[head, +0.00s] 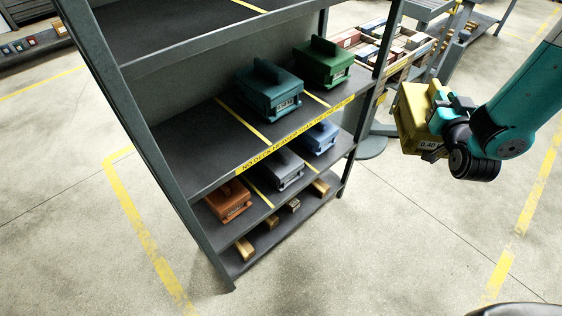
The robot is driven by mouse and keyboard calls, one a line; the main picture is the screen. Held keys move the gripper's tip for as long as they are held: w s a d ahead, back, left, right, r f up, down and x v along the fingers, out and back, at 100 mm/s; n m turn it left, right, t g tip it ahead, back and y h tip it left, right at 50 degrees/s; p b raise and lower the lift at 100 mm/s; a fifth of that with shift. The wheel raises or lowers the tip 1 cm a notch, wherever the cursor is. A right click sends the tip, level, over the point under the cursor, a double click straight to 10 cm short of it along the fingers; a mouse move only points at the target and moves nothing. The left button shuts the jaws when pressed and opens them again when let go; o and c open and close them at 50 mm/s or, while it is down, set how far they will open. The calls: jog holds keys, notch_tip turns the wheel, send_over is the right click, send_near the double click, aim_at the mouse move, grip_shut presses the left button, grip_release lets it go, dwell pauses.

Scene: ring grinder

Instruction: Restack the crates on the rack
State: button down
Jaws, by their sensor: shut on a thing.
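My gripper (452,108) is shut on a yellow crate (413,118) marked 0.40 and holds it in the air, right of the rack. The rack (190,178) has dark shelves with yellow dividing lines. A teal crate (268,92) and a green crate (324,66) stand on the upper-middle shelf, and its left bay is empty. On the shelf below stand an orange crate (228,200), a grey crate (283,170) and a blue crate (321,137). The jaws' far side is hidden behind the yellow crate.
The bottom shelf holds several small wooden blocks (270,221). A yellow warning strip (296,133) runs along a shelf edge. Behind the rack is a pallet with coloured boxes (403,42). The floor in front of the rack (390,240) is clear.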

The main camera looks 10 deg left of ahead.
aim_at(414, 99)
jog(key=a+b, duration=0.1)
jog(key=a, duration=0.1)
jog(key=a+y+b, duration=0.1)
jog(key=a+b, duration=0.1)
jog(key=a+f+n+y+b, duration=0.1)
jog(key=a, duration=0.1)
jog(key=shift+w+a+b, duration=0.3)
jog(key=shift+b, duration=0.1)
jog(key=s+a+n+g+y+b, duration=0.25)
jog(key=s+a+y+b, duration=0.25)
jog(key=a+b, duration=0.55)
jog(key=s+a+f+n+g+y+b, duration=0.1)
jog(key=s+a+n+g+y+b, duration=0.25)
jog(key=s+a+b, duration=0.4)
jog(key=s+a+n+g+y+b, duration=0.2)
jog(key=s+a+n+y+b, duration=0.2)
jog(key=s+a, duration=0.6)
jog(key=w+f+p+x, duration=0.1)
jog(key=p+x, duration=0.2)
jog(key=x, duration=1)
jog(key=w+d+f+p+x, duration=0.1)
jog(key=p+x, duration=0.3)
jog(key=x, duration=0.8)
jog(key=shift+w, duration=0.45)
jog(key=shift+s+d+b, duration=0.15)
jog(key=shift+d+b, duration=0.05)
jog(key=shift+b, duration=0.25)
